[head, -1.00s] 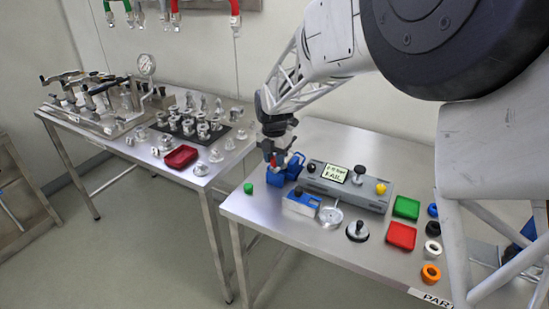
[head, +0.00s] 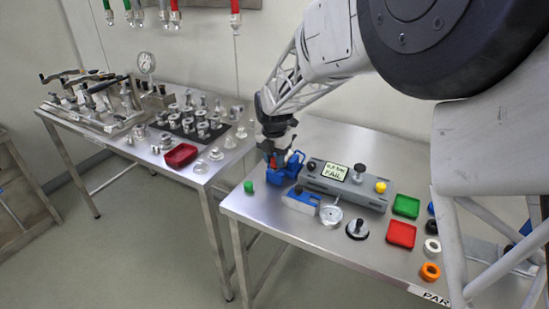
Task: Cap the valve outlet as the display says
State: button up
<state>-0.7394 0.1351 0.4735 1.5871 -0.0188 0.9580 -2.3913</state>
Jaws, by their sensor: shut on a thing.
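The display (head: 335,172) on the grey test box reads FAIL on its lower line; the upper line is too small to read surely. My gripper (head: 274,162) points down at a blue fixture (head: 293,169) at the box's left end. It is shut on a small red part (head: 272,161), mostly hidden by the fingers. I cannot tell whether this part touches the fixture. The valve outlet is not clearly visible. A green cap (head: 249,187) stands on the table left of the fixture.
A green tray (head: 406,206) and a red tray (head: 401,234) lie right of the box. Black, white and orange rings (head: 430,271) sit at the right. A clear dish (head: 331,215) and a black-based knob (head: 357,229) stand in front. The left table (head: 128,158) holds several metal fittings.

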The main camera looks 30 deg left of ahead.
jog(key=shift+f, duration=0.25)
dwell(0.6)
jog(key=o, duration=1)
jog(key=shift+o, duration=0.3)
jog(key=o, duration=0.4)
jog(key=shift+r, duration=0.1)
jog(key=shift+r, duration=3.35)
